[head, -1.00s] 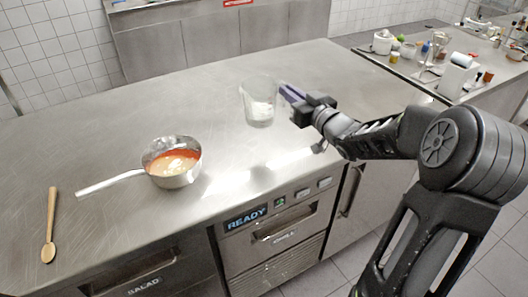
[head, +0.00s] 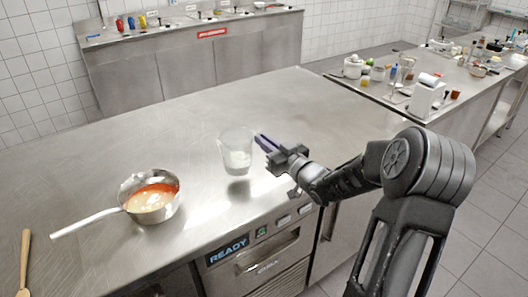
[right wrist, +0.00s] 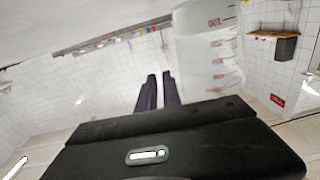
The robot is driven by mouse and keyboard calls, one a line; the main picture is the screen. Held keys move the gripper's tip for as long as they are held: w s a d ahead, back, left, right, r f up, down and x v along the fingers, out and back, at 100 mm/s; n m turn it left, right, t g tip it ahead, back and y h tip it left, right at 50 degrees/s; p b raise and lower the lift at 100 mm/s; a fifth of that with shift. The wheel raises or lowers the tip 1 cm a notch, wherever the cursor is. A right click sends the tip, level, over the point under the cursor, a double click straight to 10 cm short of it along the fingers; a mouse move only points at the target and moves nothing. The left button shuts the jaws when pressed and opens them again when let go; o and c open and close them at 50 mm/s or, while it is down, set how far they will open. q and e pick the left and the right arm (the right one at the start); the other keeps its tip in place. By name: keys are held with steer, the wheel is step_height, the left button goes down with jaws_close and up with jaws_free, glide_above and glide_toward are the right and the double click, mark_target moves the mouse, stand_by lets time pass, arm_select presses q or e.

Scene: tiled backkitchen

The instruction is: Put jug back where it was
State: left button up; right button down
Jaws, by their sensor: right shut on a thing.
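The jug (head: 237,158) is a clear, see-through measuring jug with a whitish bottom part. It is upright over the steel counter (head: 120,155), right of the saucepan; I cannot tell whether its base touches the steel. My right gripper (head: 265,143) reaches in from the right, its dark fingers at the jug's right side, shut on the jug. In the right wrist view the fingers (right wrist: 158,92) are close together beside the jug (right wrist: 208,50), which shows red measuring marks. The handle is hard to make out. My left gripper is not in view.
A steel saucepan (head: 150,204) with red and cream contents stands left of the jug, its handle pointing left. A wooden spoon (head: 24,265) lies at the far left. The counter behind the jug is clear. A cluttered side counter (head: 400,85) stands at the right.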

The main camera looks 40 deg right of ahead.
steer(key=shift+f, duration=1.8)
steer(key=shift+f, duration=0.2)
steer(key=c, duration=1.5)
jaws_free()
steer(key=shift+r, duration=0.1)
steer(key=shift+r+p, duration=0.2)
steer(key=shift+p, duration=0.15)
steer(key=s+b, duration=0.2)
steer(key=s, duration=1)
steer(key=shift+f, duration=0.1)
